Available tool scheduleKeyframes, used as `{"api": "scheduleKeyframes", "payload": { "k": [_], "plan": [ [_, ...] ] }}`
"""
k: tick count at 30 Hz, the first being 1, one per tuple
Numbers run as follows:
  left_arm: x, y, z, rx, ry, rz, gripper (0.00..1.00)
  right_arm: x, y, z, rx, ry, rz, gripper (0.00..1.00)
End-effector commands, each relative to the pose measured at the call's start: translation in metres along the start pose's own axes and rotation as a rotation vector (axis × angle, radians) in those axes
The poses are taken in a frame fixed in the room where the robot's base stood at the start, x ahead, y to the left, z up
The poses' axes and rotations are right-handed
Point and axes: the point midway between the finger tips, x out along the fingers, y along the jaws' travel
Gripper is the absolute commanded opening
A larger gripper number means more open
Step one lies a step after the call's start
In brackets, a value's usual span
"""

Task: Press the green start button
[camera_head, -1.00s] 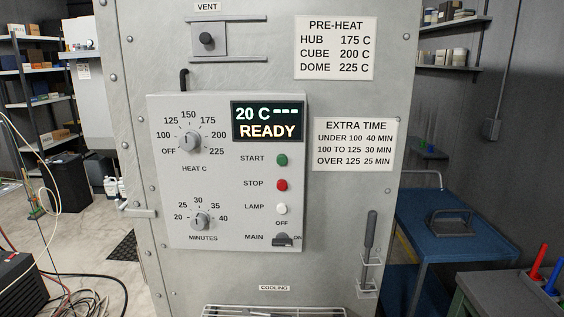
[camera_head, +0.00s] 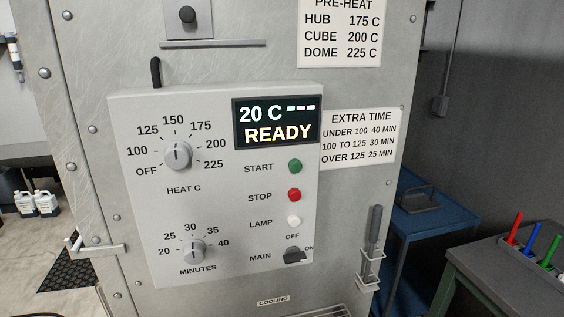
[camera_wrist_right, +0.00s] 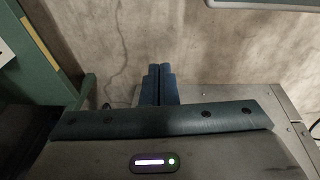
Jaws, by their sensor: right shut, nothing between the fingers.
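The green start button (camera_head: 295,167) is on the right side of the control panel (camera_head: 140,215), next to the label START. Above it the display (camera_head: 276,123) reads 20 C, dashes and READY. The red stop button (camera_head: 294,195) and the white lamp button (camera_head: 293,221) sit below it. My right gripper (camera_wrist_right: 158,72) shows in the right wrist view, with its two fingers together and nothing between them. No button shows in that view. Neither gripper shows in the head view, and my left gripper is out of sight.
The heat dial (camera_head: 178,154) and minutes dial (camera_head: 194,251) are on the panel's left. The main switch (camera_head: 294,255) is at lower right. A handled tool (camera_head: 373,235) hangs right of the panel. A bench (camera_head: 500,270) with coloured-handled tools stands at right.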

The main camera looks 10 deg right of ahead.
Motion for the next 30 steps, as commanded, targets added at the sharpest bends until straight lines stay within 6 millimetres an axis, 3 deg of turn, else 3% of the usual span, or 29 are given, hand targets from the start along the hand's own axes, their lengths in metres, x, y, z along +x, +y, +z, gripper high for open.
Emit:
{"api": "scheduleKeyframes", "payload": {
  "k": [5, 14, 23, 30],
  "plan": [
    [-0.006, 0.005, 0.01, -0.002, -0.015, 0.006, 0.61, -0.067, 0.002, -0.046, -0.006, 0.035, 0.001, 0.0],
    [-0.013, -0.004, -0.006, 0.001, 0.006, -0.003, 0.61, -0.196, -0.004, -0.113, -0.026, 0.134, -0.032, 0.0],
    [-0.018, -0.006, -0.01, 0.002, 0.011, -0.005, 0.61, -0.316, -0.032, -0.198, -0.115, 0.406, -0.175, 0.0],
    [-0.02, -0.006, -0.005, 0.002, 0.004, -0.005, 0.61, -0.405, -0.062, -0.272, -0.221, 0.733, -0.321, 0.0]
  ]
}}
